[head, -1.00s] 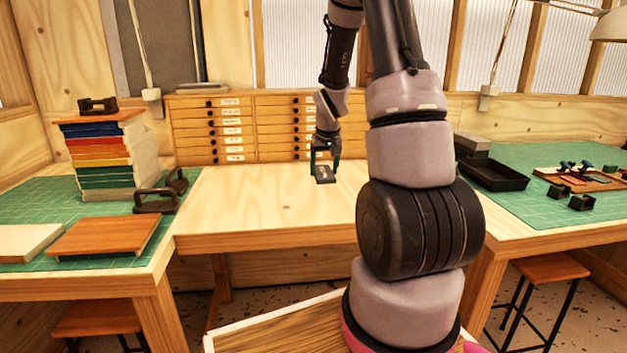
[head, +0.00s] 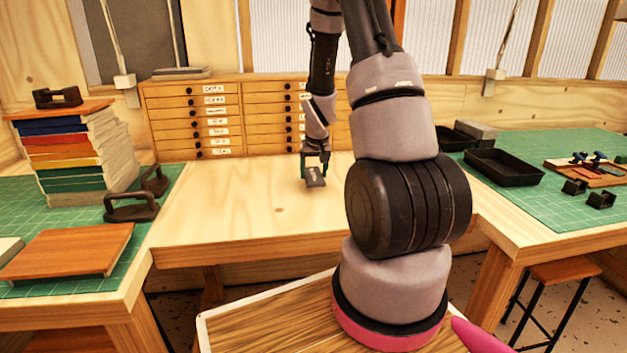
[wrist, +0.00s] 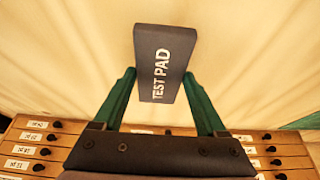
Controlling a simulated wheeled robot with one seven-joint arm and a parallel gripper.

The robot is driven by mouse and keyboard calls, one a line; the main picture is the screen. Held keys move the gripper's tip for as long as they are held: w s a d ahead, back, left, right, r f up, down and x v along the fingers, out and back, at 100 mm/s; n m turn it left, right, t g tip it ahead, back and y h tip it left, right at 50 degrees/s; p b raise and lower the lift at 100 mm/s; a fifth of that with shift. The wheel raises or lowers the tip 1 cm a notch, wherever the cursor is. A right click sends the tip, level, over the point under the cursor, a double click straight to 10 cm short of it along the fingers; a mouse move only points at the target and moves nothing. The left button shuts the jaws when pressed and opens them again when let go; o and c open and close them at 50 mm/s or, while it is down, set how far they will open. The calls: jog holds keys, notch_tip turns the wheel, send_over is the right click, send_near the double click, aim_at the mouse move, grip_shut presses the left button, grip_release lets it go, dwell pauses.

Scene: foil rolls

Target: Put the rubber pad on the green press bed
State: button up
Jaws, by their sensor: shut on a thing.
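The rubber pad (wrist: 165,38) is a dark grey slab marked TEST PAD in white. My gripper (wrist: 158,84) is shut on it, with one green finger on each side. In the head view my gripper (head: 314,170) hangs over the back part of the middle wooden table and holds the pad (head: 315,180) there. I cannot tell its exact height above the wood. I cannot pick out a green press bed for sure; green mats cover the left side table (head: 30,195) and the right side table (head: 560,205).
The middle table (head: 220,215) is bare, with drawers (head: 190,120) behind it. At left stand a stack of coloured books (head: 75,155), dark handled weights (head: 132,208) and a brown board (head: 70,250). At right are a black tray (head: 505,168) and a board with small blue-topped parts (head: 590,172).

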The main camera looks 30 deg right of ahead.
aim_at(314, 177)
jog(key=shift+f, duration=1.4)
jog(key=shift+f, duration=0.15)
jog(key=o, duration=1.4)
